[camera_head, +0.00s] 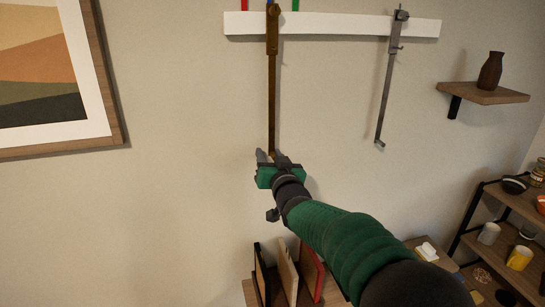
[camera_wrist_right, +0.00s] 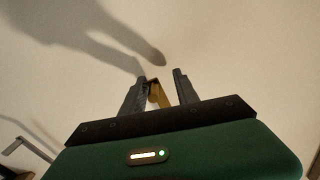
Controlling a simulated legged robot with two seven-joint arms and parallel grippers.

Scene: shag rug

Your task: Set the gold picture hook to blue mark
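The gold picture hook (camera_head: 272,95) hangs upright from the white rail (camera_head: 340,24) as a long thin rod with a clamp at the top. Its clamp sits in line with the blue mark (camera_head: 270,2), which shows only as a sliver behind its top. My right gripper (camera_head: 272,156) is at the rod's lower end. In the right wrist view, the gold hook's lower end (camera_wrist_right: 157,92) lies between the fingers of my right gripper (camera_wrist_right: 160,80). The fingers stand apart, with a gap beside the gold piece. My left gripper is out of view.
A red mark (camera_head: 245,5) and a green mark (camera_head: 295,5) flank the blue one. A grey picture hook (camera_head: 387,90) hangs further right on the rail. A framed picture (camera_head: 118,125) hangs at left, and a small shelf (camera_head: 483,94) with a brown vase is at right.

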